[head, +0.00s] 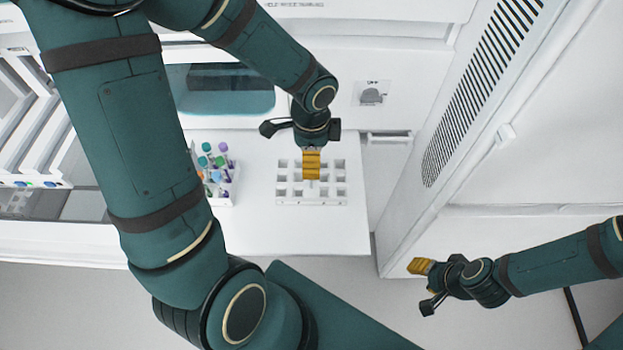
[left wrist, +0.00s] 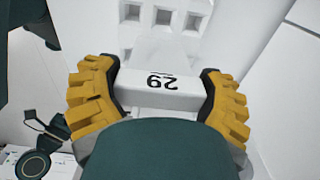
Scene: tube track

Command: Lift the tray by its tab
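The white tray (head: 311,201) is a rack with square holes on the white bench. It looks level; whether it touches the bench is not clear. My left gripper (head: 311,178) points down over the middle of the tray. In the left wrist view its yellow fingers (left wrist: 160,92) flank the tab, and their dark pads meet both of its ends. My right gripper (head: 412,267) is away from the bench at the lower right; its finger gap is too small to see.
A white rack (head: 232,188) of tubes with coloured caps stands left of the tray. A vented white panel (head: 470,100) rises to the right. The front of the bench (head: 300,235) is clear.

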